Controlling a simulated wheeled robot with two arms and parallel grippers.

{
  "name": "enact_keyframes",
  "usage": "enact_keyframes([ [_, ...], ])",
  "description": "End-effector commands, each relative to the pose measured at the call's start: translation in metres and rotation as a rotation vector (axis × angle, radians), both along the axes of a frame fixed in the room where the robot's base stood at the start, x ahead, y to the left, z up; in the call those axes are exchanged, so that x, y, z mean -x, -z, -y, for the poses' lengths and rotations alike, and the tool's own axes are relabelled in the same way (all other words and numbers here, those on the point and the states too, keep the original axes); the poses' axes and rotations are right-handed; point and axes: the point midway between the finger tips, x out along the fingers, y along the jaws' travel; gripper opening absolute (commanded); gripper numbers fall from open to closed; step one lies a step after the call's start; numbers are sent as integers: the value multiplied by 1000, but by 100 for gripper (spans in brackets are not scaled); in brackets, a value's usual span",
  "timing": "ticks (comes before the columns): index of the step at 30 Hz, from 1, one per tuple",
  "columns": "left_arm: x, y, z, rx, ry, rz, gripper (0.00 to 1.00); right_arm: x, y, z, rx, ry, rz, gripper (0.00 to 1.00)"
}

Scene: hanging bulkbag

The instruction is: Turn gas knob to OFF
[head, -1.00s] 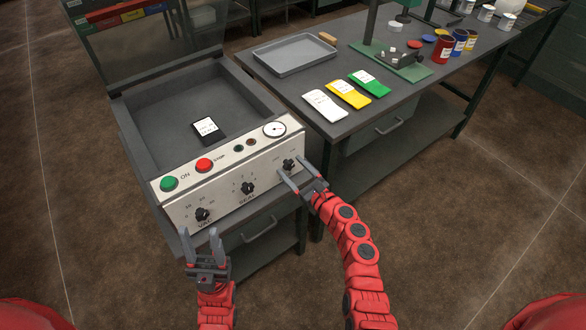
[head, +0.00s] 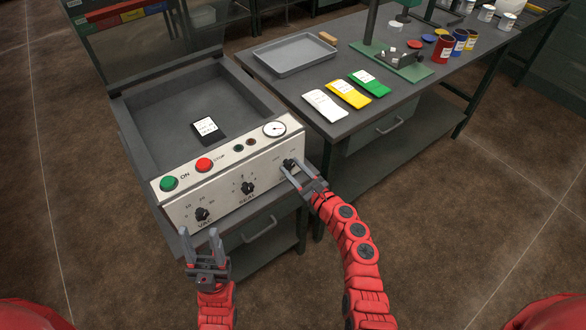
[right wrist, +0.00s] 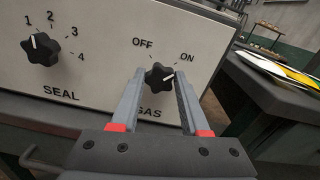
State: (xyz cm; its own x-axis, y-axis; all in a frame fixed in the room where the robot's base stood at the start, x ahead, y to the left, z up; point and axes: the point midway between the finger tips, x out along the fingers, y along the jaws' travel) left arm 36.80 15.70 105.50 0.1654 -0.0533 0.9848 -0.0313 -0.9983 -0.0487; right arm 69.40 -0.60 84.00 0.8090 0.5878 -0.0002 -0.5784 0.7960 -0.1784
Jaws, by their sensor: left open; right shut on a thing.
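The black gas knob (right wrist: 160,78) sits on the light front panel under the labels OFF and ON. Its pale mark appears to point right, on the ON side. In the head view the knob (head: 289,164) is at the panel's right end. My right gripper (right wrist: 162,73) has one finger on each side of the knob and is shut on it. In the head view this gripper (head: 294,167) reaches the panel from below right. My left gripper (head: 199,232) is open and empty, in front of the panel's lower left.
The machine also has the SEAL knob (head: 247,188), the VAC knob (head: 202,214), a green button (head: 169,184), a red button (head: 204,165) and a gauge (head: 274,129). A bench (head: 330,125) with a tray (head: 287,56) and coloured packets stands to the right.

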Motion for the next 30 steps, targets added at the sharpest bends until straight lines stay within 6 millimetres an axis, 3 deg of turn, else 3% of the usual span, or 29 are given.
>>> enact_keyframes([
  [11, 0, 22, 0, 0, 0, 0, 50, 0, 5, 0, 176, 1, 129, 0],
  [30, 0, 85, 0, 0, 0, 0, 50, 1, 7, -1, 669, 0, 489, 0],
])
